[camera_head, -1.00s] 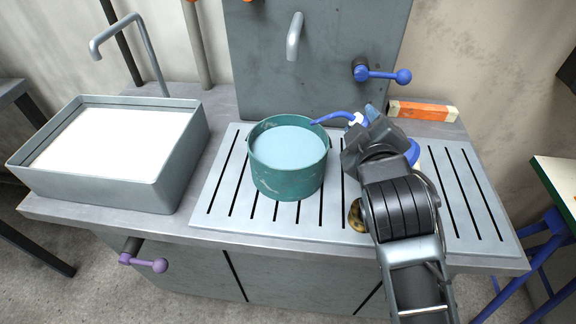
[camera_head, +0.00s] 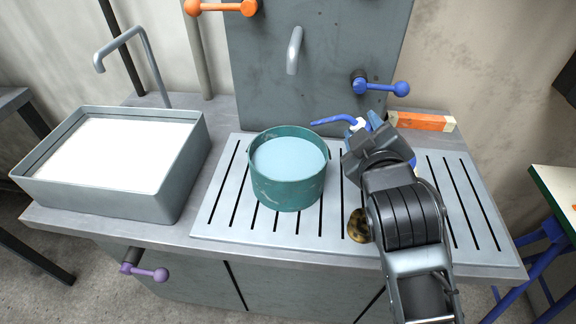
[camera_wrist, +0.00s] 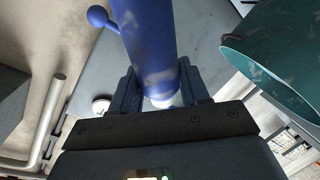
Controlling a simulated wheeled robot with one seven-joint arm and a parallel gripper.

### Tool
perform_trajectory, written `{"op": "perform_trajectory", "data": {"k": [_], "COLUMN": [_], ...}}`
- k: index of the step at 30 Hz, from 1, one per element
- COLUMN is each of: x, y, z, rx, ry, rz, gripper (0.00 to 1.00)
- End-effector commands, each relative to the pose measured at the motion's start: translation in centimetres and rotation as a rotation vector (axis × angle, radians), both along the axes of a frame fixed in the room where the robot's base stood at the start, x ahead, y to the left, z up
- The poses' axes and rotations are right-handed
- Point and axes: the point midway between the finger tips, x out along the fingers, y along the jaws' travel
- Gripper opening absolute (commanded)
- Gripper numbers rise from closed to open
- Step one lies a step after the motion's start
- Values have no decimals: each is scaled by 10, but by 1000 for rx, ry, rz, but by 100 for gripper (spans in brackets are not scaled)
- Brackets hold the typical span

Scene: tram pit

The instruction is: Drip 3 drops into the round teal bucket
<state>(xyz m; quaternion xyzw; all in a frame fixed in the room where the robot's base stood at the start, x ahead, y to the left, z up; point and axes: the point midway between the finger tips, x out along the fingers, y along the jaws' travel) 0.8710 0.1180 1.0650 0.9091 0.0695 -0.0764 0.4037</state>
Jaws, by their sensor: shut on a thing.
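The round teal bucket (camera_head: 288,190) stands upright on the slotted drainboard, with pale blue liquid (camera_head: 288,157) inside. My gripper (camera_head: 368,140) is right of the bucket, shut on a blue squeeze bottle (camera_head: 376,119). My gripper hides most of the bottle in the head view. Its thin blue spout (camera_head: 332,120) points left, and its tip appears just behind or above the bucket's back right rim; I cannot tell its height. No drop is visible. In the wrist view the blue bottle (camera_wrist: 148,45) sits between both fingers, and the teal bucket (camera_wrist: 275,60) is at right, apart from it.
A grey sink (camera_head: 105,185) with white contents is at left. A bent spout (camera_head: 294,50) and blue lever (camera_head: 382,84) are on the back panel. An orange-and-wood block (camera_head: 422,121) lies behind my gripper. A dark yellow-brown round thing (camera_head: 358,226) is beside my arm. The drainboard's front left is clear.

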Motion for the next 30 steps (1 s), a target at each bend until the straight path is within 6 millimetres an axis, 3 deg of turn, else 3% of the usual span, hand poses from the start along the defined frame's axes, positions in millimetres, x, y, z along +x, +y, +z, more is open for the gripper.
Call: {"op": "perform_trajectory", "data": {"k": [17,26,30], "x": [0,0,0], "y": [0,0,-1], "z": [42,43,39], "rx": [-1,2,148], "ry": [-3,-3,-19], "rz": [0,0,-1], "gripper": [0,0,0]}}
